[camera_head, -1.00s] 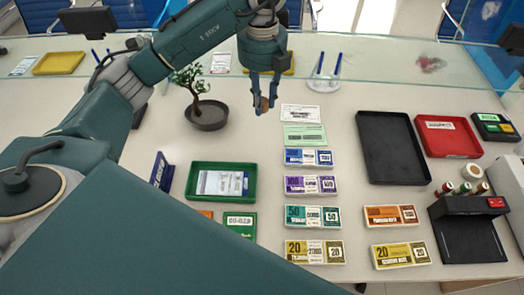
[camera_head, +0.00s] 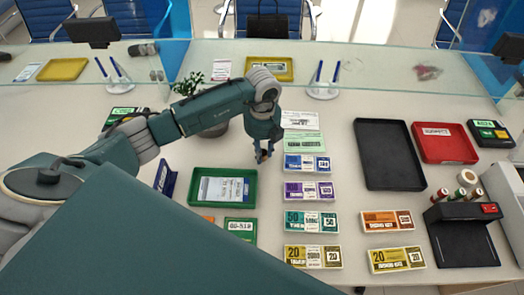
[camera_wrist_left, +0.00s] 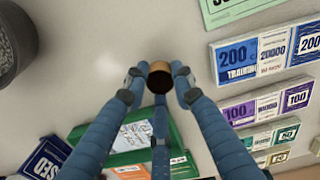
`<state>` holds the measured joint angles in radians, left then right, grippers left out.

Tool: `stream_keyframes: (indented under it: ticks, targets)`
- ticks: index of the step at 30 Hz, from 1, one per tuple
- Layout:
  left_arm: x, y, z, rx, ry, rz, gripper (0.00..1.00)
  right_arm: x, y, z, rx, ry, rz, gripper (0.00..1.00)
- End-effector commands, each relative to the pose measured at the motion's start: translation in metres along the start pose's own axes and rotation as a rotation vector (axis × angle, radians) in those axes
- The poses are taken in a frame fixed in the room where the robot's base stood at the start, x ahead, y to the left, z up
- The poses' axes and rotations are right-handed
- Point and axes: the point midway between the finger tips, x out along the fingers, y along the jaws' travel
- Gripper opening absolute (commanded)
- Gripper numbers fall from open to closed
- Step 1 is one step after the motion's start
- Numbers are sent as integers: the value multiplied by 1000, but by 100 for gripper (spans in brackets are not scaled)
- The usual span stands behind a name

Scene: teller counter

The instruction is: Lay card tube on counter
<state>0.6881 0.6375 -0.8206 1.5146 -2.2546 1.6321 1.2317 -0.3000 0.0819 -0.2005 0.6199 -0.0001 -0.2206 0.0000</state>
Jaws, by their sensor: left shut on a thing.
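My left gripper (camera_head: 263,154) is over the counter (camera_head: 330,108), between the green tray and the blue note bundle. In the left wrist view, my left gripper (camera_wrist_left: 158,80) is shut on the card tube (camera_wrist_left: 160,78), a short brown tube with a dark open end facing the camera. The tube's far end and any gap to the counter are hidden, so I cannot tell whether it touches. In the head view the tube is mostly hidden by the fingers. My right gripper is not in view.
The green tray (camera_head: 250,193) holds papers. Bundles in blue (camera_head: 307,164), purple (camera_head: 309,190), teal (camera_head: 311,221) and yellow (camera_head: 313,256) form a column. A black tray (camera_head: 389,153) and red tray (camera_head: 443,143) lie right. A potted tree (camera_wrist_left: 15,42) stands left. Bare counter lies between pot and bundles.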

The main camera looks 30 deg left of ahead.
Motion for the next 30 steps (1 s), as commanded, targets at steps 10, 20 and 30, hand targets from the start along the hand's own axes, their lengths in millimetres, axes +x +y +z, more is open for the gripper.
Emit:
stream_keyframes:
  ticks: [10,20,30]
  targets:
    - [9,0,0,1,-1,0,14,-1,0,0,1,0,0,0]
    - [11,0,0,1,-1,1,44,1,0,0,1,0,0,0]
    - [-3,-1,2,0,-4,-3,44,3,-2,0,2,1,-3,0]
